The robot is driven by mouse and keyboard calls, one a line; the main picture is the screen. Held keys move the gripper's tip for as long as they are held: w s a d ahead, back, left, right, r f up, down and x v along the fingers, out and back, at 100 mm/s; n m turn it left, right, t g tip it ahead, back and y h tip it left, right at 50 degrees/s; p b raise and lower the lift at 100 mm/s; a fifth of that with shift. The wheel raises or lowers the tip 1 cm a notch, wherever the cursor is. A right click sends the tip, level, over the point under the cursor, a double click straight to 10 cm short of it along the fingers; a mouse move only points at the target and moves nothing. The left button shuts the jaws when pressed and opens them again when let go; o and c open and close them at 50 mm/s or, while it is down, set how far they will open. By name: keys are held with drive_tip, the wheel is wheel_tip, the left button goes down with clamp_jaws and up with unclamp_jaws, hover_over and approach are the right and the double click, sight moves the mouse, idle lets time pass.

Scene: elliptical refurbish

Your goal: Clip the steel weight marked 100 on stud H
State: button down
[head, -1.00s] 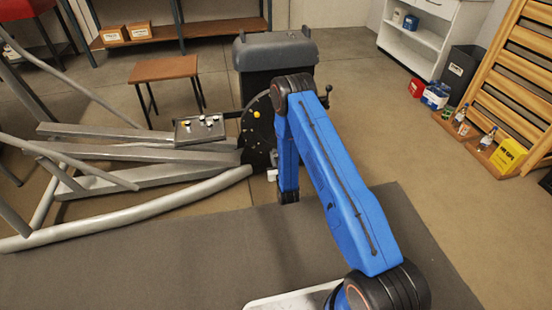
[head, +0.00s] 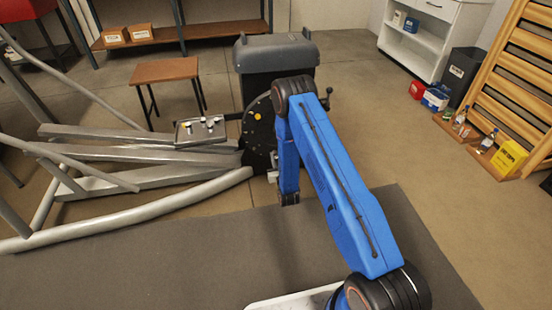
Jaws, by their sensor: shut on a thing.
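The flywheel disc (head: 259,133) stands upright at the front of the grey machine housing, with a yellow spot (head: 257,116) near its upper edge. Stud letters are too small to read. My gripper (head: 272,168) shows only as a small pale grey part at the disc's lower right edge, just left of my blue forearm. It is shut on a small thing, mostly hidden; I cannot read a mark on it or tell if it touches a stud. A tray (head: 182,138) left of the disc holds several small weights, with no readable marks.
Grey machine rails (head: 140,155) run left from the disc. A brown stool (head: 165,70) stands behind the tray. A dark mat (head: 150,255) covers the near floor.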

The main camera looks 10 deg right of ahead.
drive_tip(key=shift+w, duration=0.55)
idle(0.6)
drive_tip(key=c, duration=1.5)
unclamp_jaws()
drive_tip(key=shift+s, duration=0.1)
drive_tip(key=s, duration=1.7)
drive_tip(key=shift+s, duration=0.1)
drive_tip(key=shift+r, duration=0.1)
